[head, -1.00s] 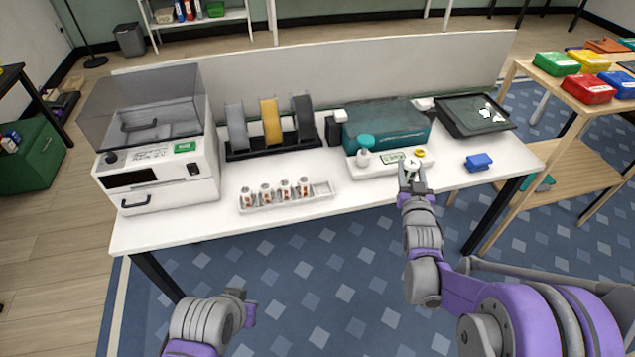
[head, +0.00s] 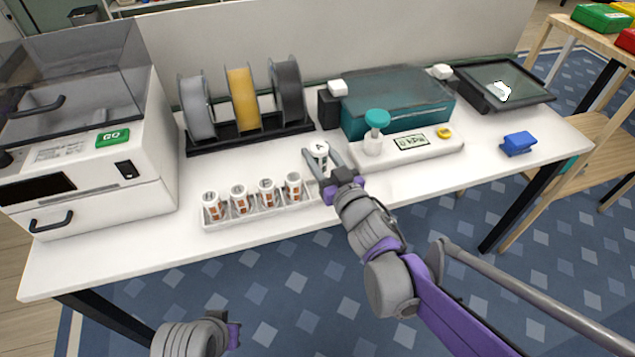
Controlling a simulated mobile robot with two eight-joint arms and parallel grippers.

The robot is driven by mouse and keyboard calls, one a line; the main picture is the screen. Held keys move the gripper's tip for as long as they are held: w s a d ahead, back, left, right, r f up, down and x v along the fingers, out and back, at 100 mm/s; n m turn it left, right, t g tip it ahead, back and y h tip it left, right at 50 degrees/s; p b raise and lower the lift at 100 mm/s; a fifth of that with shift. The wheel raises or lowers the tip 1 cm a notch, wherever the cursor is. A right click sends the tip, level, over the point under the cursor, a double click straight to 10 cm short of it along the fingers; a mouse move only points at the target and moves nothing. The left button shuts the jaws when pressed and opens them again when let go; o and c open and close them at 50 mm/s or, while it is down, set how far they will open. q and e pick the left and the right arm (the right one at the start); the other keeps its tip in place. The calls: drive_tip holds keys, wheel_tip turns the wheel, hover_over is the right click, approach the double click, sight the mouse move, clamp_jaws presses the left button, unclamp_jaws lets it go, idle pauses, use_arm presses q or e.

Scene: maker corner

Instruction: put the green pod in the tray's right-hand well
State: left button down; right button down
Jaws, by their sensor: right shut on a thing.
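My right gripper (head: 322,168) is shut on a small white-topped pod (head: 319,149) with a dark mark on top. It holds the pod upright beside the tray's right end; I cannot make out green on it, and the fingers hide part of its sides. The white tray (head: 232,222) lies near the table's front edge. Several white-capped vials (head: 266,191) with orange-brown markings stand in it in a row. The tray's right end, next to the gripper, shows no vial, but the well there is hard to make out. Only part of my left arm shows at the bottom; its gripper does not.
A white gauge unit (head: 440,148) with a teal-topped knob (head: 376,119) stands right of the gripper. A spool rack (head: 250,133) is behind the tray, and a white machine (head: 90,190) is at left. A blue block (head: 518,143) lies at right.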

wheel_tip(320, 180, down, 7)
drive_tip(key=shift+f+b, duration=0.1)
drive_tip(key=shift+b, duration=0.95)
drive_tip(key=c, duration=0.6)
unclamp_jaws()
